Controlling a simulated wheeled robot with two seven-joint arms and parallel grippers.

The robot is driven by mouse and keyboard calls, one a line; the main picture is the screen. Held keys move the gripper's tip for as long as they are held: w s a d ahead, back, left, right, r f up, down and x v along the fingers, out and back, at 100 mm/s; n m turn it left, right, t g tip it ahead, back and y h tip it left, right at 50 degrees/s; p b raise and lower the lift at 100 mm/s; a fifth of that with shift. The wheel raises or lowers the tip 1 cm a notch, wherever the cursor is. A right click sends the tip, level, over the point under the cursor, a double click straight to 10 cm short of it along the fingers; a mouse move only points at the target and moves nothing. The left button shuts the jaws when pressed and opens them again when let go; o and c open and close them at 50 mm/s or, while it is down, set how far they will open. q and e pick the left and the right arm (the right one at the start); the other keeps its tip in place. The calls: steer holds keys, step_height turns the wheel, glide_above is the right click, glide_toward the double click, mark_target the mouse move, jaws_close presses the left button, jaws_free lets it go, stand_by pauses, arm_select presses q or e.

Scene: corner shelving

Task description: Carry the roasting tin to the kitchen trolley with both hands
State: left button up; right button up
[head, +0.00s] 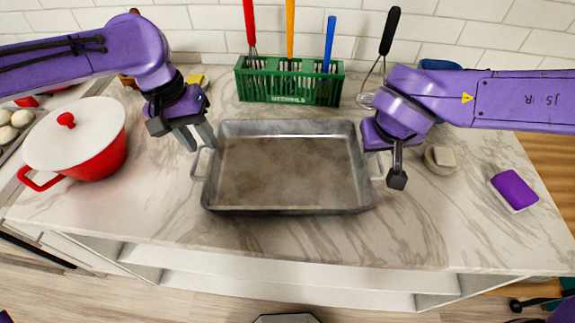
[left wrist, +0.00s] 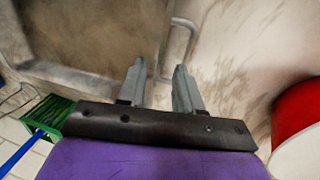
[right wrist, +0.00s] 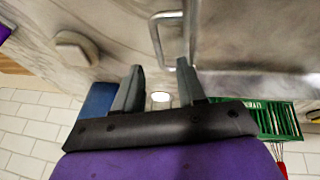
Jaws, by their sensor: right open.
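The roasting tin (head: 285,170) is a grey metal rectangular pan with a wire handle at each short end. It sits empty on the marble counter. My left gripper (head: 192,140) is open, above and just beside the tin's left handle (head: 199,163). In the left wrist view that handle (left wrist: 180,45) shows just beyond the two parted fingers (left wrist: 158,75). My right gripper (head: 393,172) is open beside the right handle (head: 377,168). In the right wrist view the handle (right wrist: 172,35) is beyond the parted fingers (right wrist: 162,85). Neither gripper holds anything. I cannot make out the kitchen trolley.
A red pot with a white lid (head: 75,140) stands on the left. A green utensil crate (head: 290,82) is behind the tin. A whisk (head: 385,45), a small round dish (head: 441,160) and a purple sponge (head: 514,190) are on the right. The front counter strip is clear.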

mark_target(213, 163)
arm_select(q)
steer(key=f, duration=0.3)
steer(key=d+f, duration=0.1)
steer(key=f, duration=0.1)
steer(key=shift+s+d+f, duration=0.1)
steer(key=shift+s+f, duration=0.1)
steer(key=shift+s, duration=0.1)
arm_select(e)
steer(key=x, duration=0.5)
steer(key=shift+s+f, duration=0.15)
steer(key=shift+f, duration=0.1)
arm_select(q)
steer(key=shift+w+d+f, duration=0.1)
steer(key=shift+w+f, duration=0.05)
steer(key=shift+f, duration=0.4)
arm_select(e)
steer(key=shift+w+d+f, duration=0.15)
steer(key=shift+w+f, duration=0.2)
steer(key=shift+f, duration=0.15)
steer(key=shift+s, duration=0.1)
arm_select(q)
steer(key=shift+r, duration=0.1)
arm_select(e)
steer(key=shift+r, duration=0.1)
arm_select(q)
jaws_close()
arm_select(e)
jaws_close()
